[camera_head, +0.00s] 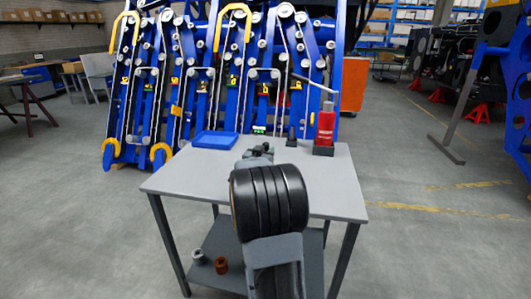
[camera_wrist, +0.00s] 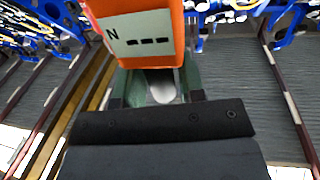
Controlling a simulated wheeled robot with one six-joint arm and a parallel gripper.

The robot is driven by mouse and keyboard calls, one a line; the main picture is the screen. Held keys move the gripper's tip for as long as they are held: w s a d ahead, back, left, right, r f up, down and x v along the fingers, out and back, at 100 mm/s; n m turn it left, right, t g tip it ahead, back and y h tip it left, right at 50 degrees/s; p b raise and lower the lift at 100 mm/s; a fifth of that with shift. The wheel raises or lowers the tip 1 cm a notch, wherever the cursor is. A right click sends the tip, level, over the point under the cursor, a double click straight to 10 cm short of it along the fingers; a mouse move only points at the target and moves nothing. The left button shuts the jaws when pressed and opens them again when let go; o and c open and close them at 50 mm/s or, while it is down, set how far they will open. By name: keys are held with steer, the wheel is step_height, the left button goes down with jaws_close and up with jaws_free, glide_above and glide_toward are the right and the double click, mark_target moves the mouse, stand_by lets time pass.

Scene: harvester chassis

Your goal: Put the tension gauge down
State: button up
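The tension gauge (camera_wrist: 142,35) is an orange body with a pale display panel marked "N" and dashes. In the wrist view it sits at the top middle, at the ends of my gripper's fingers (camera_wrist: 155,85), which look closed on it. In the head view my gripper (camera_head: 260,149) is over the middle of the grey table (camera_head: 180,178), beyond my dark wrist. The gauge cannot be made out there. How far it is above the tabletop cannot be told.
A blue tray (camera_head: 215,139) lies at the table's back left. The blue chassis (camera_head: 225,75) stands behind. The left and right front tabletop is clear.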

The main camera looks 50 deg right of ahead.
steer(key=shift+o, duration=1.3)
steer(key=shift+r, duration=0.15)
steer(key=p+v, duration=0.2)
steer(key=v, duration=1)
steer(key=w+a+f+n+t+y, duration=0.2)
steer(key=a+n+y, duration=0.4)
steer(key=a, duration=0.5)
steer(key=w+a+f+n+t+y, duration=0.2)
steer(key=a+n+y, duration=0.2)
steer(key=a+y, duration=0.55)
steer(key=s+a+f+n+g, duration=0.1)
steer(key=s+a+g, duration=0.3)
steer(key=s, duration=0.4)
steer(key=s+a+f+n+g, duration=0.2)
steer(key=s+a+f+g, duration=0.1)
steer(key=s, duration=0.4)
steer(key=shift+s+a+f+g+y, duration=0.35)
steer(key=shift+s+f+g+y, duration=0.1)
steer(key=shift+f+g, duration=0.15)
steer(key=shift+r, duration=0.1)
